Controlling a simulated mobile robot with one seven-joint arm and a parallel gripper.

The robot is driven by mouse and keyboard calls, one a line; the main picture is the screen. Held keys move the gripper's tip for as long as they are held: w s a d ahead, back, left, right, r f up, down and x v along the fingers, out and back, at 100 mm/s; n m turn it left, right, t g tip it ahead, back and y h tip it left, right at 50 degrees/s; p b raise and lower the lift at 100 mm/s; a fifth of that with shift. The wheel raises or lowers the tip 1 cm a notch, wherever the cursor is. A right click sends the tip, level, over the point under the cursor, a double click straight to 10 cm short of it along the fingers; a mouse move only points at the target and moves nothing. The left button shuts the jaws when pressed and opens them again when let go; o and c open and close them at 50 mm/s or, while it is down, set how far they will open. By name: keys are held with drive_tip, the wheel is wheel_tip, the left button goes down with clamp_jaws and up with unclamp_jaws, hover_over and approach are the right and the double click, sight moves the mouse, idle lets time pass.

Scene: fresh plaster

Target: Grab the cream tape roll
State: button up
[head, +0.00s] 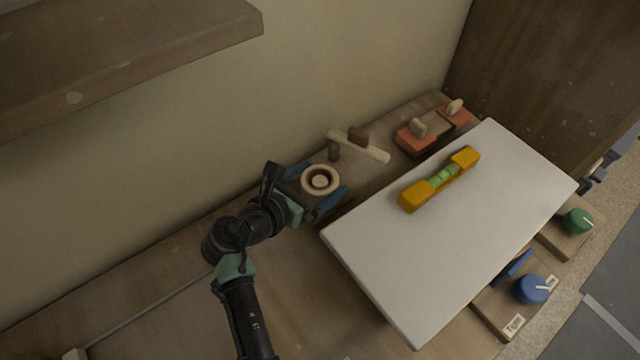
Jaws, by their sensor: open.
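The cream tape roll (309,188) is a pale ring with a dark inner band and a light centre, left of the white board. My gripper (326,177) is open, with one blue finger on the upper left side of the roll and the other on its lower right side. The roll shows between the two fingers. I cannot tell whether either finger touches it, or how the heights compare. The surface directly under the roll is hidden.
A cream and brown hammer-like tool (372,151) lies just beyond the roll. The raised white board (480,220) carries a yellow level (411,197). A wooden shelf (130,50) overhangs at upper left. The bench (150,290) is mostly clear at lower left.

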drive_tip(key=c, duration=1.1)
